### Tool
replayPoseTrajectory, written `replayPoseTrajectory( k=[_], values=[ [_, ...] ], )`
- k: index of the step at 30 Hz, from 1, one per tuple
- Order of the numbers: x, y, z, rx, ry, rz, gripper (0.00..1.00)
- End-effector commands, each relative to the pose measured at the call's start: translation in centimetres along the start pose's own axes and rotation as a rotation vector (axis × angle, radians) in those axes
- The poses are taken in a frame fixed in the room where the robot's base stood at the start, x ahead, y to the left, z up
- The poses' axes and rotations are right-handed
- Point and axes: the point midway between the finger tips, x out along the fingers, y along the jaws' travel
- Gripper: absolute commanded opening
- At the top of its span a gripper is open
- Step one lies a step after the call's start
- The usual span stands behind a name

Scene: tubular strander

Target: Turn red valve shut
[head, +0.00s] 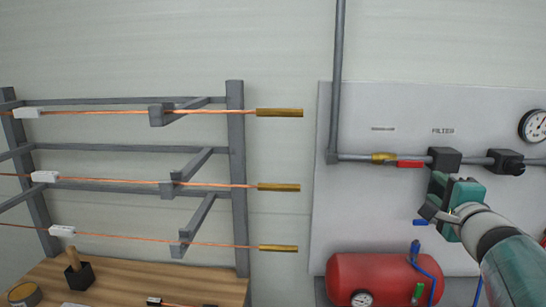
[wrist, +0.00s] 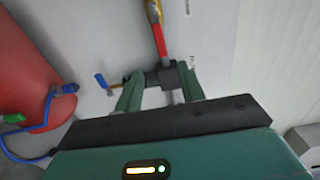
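The red valve handle (head: 410,163) is a flat lever on a brass valve body (head: 383,157) in the grey pipe. It lies along the pipe, pointing right. In the wrist view the red handle (wrist: 160,40) is at top centre, beyond the fingertips, with the brass body (wrist: 152,12) above it. My gripper (head: 433,197) is below and right of the handle in the head view, apart from it. In the wrist view my gripper (wrist: 162,80) has its two green fingers spread, with nothing held between them. A dark block fitting on the pipe shows beyond the gap.
A dark filter block (head: 444,159) sits on the pipe just right of the handle. A red tank (head: 380,279) with blue valves stands below. A small blue lever (wrist: 100,80) is left of my fingers. A wire rack (head: 236,180) stands left.

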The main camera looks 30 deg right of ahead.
Motion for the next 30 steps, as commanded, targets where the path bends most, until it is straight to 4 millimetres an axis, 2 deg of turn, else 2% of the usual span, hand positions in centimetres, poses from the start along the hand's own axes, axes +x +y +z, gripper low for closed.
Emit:
replayPoseTrajectory(
  k=[5, 8, 18, 24, 30],
  values=[
    [1.1, 0.0, -0.3, -0.001, 0.0, 0.001, 0.39],
    [2.6, 0.1, -0.3, -0.001, -0.001, 0.002, 0.39],
    [9.2, 0.1, -0.4, -0.001, -0.002, 0.001, 0.39],
    [12.4, 0.1, -0.3, -0.001, -0.001, 0.001, 0.39],
    [13.7, 0.0, -0.2, -0.001, -0.001, 0.0, 0.39]
  ],
)
